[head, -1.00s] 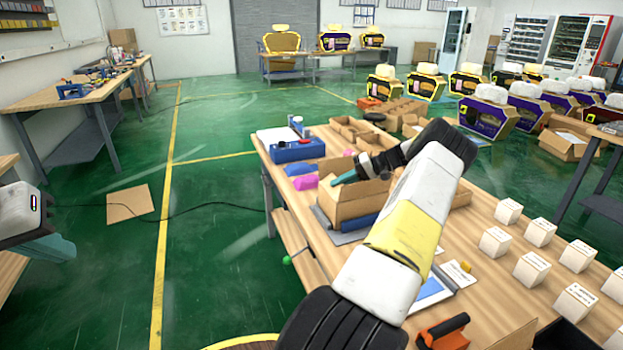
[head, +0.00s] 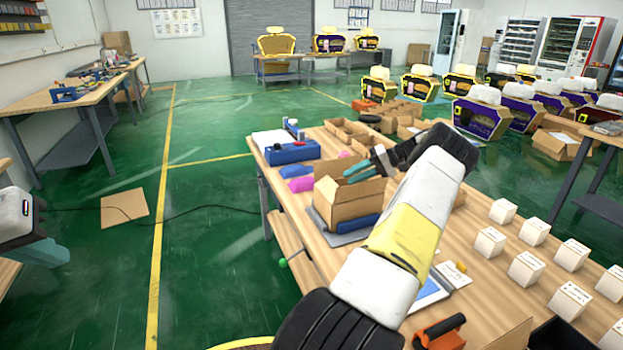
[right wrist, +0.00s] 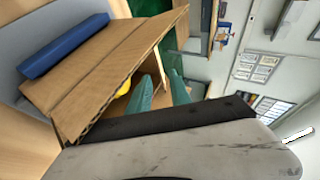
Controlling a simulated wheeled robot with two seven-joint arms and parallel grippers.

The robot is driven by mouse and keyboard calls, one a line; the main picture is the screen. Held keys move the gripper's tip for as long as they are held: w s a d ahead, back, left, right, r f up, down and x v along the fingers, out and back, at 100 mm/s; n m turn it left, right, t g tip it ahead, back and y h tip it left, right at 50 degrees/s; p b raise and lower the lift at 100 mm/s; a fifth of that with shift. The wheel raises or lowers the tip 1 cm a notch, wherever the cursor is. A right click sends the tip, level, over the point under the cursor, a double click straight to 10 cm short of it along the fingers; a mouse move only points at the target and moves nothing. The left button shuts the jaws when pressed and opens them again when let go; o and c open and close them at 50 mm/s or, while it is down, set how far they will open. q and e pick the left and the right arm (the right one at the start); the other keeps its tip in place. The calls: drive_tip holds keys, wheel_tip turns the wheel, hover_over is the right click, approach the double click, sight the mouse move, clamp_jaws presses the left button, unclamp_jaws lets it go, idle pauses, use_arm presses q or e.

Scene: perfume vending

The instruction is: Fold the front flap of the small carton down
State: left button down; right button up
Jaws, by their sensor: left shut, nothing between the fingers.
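The small carton (head: 345,205) stands on the wooden table, its top open. Its brown wall and a raised cardboard panel (right wrist: 105,60) fill the left of the right wrist view. Something yellow (right wrist: 123,88) shows inside it. My right gripper (head: 370,167) is at the carton's top, at its back right side. Its two teal fingers (right wrist: 160,92) are apart, with nothing seen between them; I cannot tell whether they touch the cardboard. My left gripper (head: 42,255) is shut and empty at the far left, away from the table. My right arm hides part of the table.
A blue block (head: 358,226) lies before the carton, and it also shows in the right wrist view (right wrist: 63,45). Pink (head: 300,184) and blue items lie to its left. Several white boxes (head: 490,241) stand at right. An orange-handled tool (head: 440,330) lies at the front.

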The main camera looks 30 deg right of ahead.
drive_tip(key=shift+v, duration=2.4)
drive_tip(key=shift+c, duration=0.5)
